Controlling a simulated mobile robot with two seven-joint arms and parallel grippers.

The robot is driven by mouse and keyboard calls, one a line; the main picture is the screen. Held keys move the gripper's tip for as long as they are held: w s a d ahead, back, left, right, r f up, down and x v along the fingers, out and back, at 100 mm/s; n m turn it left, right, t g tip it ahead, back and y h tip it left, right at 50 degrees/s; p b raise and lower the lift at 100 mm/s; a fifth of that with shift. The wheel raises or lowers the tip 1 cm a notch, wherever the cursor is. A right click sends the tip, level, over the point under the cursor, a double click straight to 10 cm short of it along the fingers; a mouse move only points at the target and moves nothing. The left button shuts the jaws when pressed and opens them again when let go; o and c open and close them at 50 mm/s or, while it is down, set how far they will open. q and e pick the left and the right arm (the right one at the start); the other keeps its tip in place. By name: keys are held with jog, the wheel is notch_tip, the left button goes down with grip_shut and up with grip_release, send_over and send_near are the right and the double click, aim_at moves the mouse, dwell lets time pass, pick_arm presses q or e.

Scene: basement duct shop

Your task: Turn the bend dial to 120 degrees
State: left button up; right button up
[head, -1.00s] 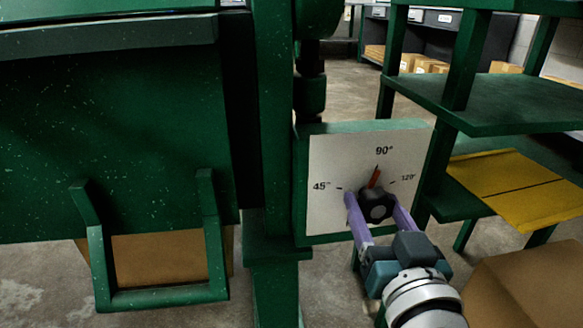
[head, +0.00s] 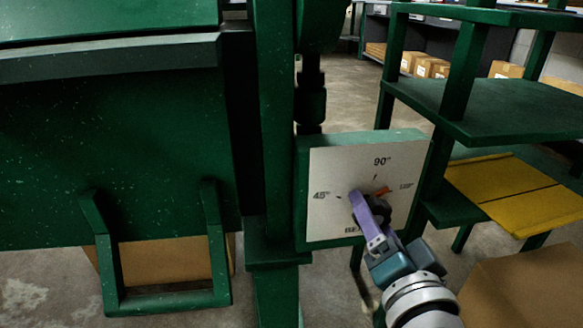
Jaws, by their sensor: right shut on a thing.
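The bend dial has a white plate (head: 330,170) marked 45, 90 and 120 degrees, set on a green box. Its dark knob (head: 381,211) sits at the plate's middle, partly hidden by my gripper. My right gripper (head: 372,205), with purple fingers, is shut on the knob and is rolled to one side. One finger shows in front; the other is mostly hidden. My left gripper is not in view.
The green machine (head: 110,140) with a U-shaped handle (head: 165,299) fills the left. A green shelf (head: 495,108) stands close on the right, with a yellow sheet (head: 520,192) on a lower level. A cardboard box (head: 525,285) is at lower right.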

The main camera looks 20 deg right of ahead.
jog(key=m, duration=0.3)
jog(key=shift+s+f+y, duration=0.1)
jog(key=shift+f+y, duration=0.05)
jog(key=shift+y, duration=0.25)
jog(key=shift+m, duration=0.3)
jog(key=o, duration=1.3)
jog(key=shift+o, duration=0.2)
jog(key=p+v, duration=0.3)
jog(key=v, duration=0.6)
jog(key=shift+s+a, duration=0.15)
jog(key=shift+s, duration=0.2)
jog(key=shift+r, duration=0.25)
